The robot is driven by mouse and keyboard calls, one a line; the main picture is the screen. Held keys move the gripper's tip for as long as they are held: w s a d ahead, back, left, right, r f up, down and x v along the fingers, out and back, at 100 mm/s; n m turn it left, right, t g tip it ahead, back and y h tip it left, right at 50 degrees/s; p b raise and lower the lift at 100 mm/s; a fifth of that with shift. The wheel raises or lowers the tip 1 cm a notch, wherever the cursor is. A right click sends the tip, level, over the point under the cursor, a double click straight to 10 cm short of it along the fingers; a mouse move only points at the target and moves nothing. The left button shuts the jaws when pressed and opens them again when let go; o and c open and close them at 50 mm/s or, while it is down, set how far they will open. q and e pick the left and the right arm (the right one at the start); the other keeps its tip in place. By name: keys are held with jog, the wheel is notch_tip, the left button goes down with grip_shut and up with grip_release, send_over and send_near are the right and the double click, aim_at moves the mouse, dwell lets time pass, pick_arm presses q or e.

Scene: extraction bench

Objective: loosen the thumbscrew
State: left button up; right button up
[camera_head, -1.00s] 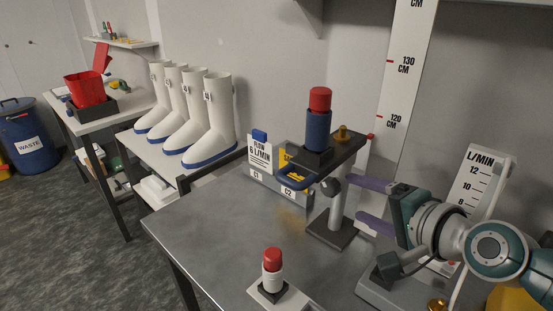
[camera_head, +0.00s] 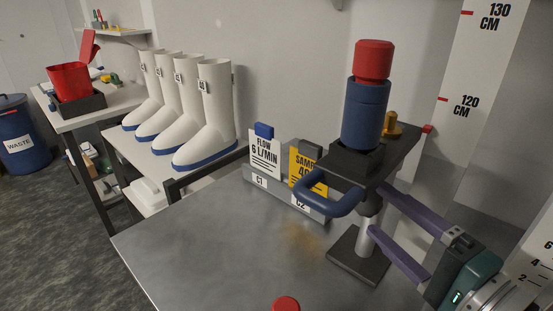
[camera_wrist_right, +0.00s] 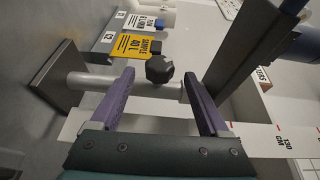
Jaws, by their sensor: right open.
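The thumbscrew (camera_wrist_right: 160,68) is a dark faceted knob on the pale post of a stand (camera_head: 357,255). In the right wrist view it shows just beyond the fingertips, between the two fingers and apart from both. In the head view it is hard to make out under the stand's dark top arm. My right gripper (camera_head: 379,210) is open, with two purple fingers reaching from the right to the post, one above the other. It also shows in the right wrist view (camera_wrist_right: 160,80), with nothing gripped. My left gripper is not in view.
A blue cylinder with a red cap (camera_head: 366,110) stands on the stand's top arm, beside a blue loop handle (camera_head: 329,201) and a brass knob (camera_head: 391,124). Flow and sample cards (camera_head: 265,155) stand behind. A red cap (camera_head: 286,304) shows at the front. The bench's left part is clear.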

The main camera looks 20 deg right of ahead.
aim_at(378, 210)
jog(key=shift+w+f, duration=0.1)
jog(key=shift+w, duration=1.9)
grip_shut()
